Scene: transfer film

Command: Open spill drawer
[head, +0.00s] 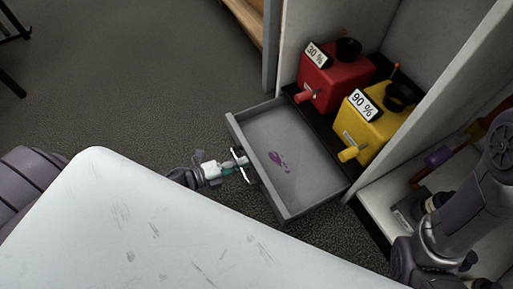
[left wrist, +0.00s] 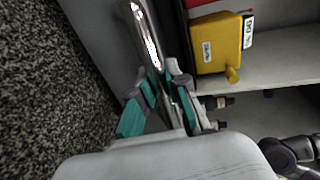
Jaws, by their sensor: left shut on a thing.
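The grey spill drawer (head: 312,155) stands pulled out of the cabinet below two coloured containers. A purple stain (head: 278,160) lies on its floor. My left gripper (head: 238,165) is at the drawer's front, shut on the drawer's metal handle (head: 247,166). In the left wrist view the teal-padded fingers (left wrist: 166,98) close around the shiny handle bar (left wrist: 147,35). My right arm (head: 450,225) shows at the right edge; its fingers cannot be made out.
A red container (head: 340,82) marked 30 % and a yellow container (head: 372,128) marked 90 % stand on the black shelf behind the drawer. A pale cabinet side panel (head: 440,85) rises at the right. Dark floor is free at the upper left.

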